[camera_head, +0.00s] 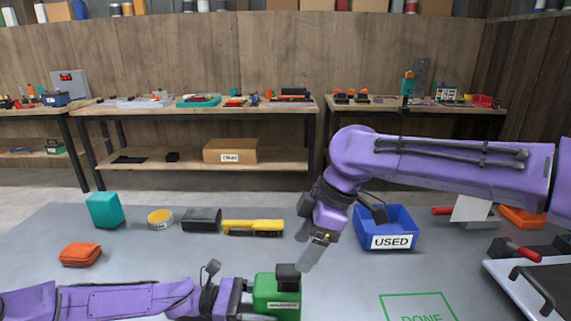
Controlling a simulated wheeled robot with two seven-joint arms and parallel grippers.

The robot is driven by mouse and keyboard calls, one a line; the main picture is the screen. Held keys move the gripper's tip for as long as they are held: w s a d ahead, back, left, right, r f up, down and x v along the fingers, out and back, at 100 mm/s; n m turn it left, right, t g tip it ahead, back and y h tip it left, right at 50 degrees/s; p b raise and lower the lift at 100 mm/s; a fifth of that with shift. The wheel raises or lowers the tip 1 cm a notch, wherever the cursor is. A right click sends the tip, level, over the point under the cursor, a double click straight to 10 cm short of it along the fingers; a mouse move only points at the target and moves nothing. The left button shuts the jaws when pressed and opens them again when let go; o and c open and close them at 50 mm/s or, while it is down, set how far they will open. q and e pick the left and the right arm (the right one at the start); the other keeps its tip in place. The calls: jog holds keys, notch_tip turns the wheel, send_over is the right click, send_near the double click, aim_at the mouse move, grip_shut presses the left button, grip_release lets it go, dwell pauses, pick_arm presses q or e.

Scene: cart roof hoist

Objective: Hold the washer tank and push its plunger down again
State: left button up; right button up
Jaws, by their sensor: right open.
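The green washer tank (263,290) stands on the grey table at the bottom middle, with a small label on its front. A black block, which looks like its plunger (288,272), sits on top. My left gripper (250,292) comes in from the left against the tank's left side. Its fingertips are hidden, so I cannot tell whether they grip it. My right gripper (312,250) is open and empty, pointing down above the table. It is up and to the right of the plunger, apart from it.
A blue bin (370,242) marked USED stands behind the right arm. A yellow brush (252,227), black block (202,220), yellow roll (160,218), teal block (104,210) and orange pouch (80,254) lie left. A green DONE outline (420,297) marks clear table. A dark-handled tray (525,285) stands right.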

pick_arm(q)
jog(key=o, duration=1)
jog(key=a+p, duration=0.1)
jog(key=a, duration=0.1)
jog(key=a+r+p, duration=0.1)
jog(key=a, duration=0.1)
jog(key=a+r+p, duration=0.1)
jog(key=a, duration=0.1)
jog(key=shift+a, duration=0.4)
jog(key=shift+a+f, duration=0.1)
jog(key=shift+a, duration=0.5)
